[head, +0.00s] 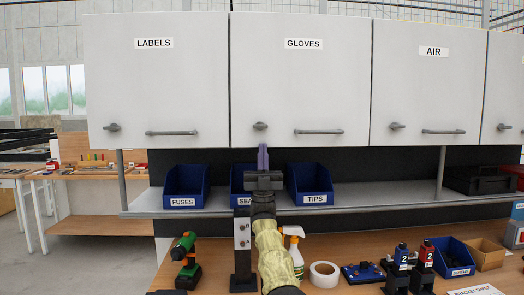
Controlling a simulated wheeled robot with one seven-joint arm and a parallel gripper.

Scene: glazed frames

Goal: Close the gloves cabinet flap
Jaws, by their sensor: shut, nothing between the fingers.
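The gloves cabinet flap (305,88) is a light grey panel labelled GLOVES in the upper middle of the head view. It hangs down level with the flaps on both sides, and no open gap shows around it. It has a bar handle (319,132) along its lower part and a small knob (260,126) at its lower left. My gripper (263,150) points up with its purple fingers shut and empty. The fingertips appear at the flap's bottom edge, just below the knob. I cannot tell whether they touch the flap.
The labels flap (155,85) and air flap (425,85) hang down on either side. Blue bins (311,187) stand on the shelf below. A drill (186,262), spray bottle (295,250) and tape roll (324,274) stand on the bench around my arm.

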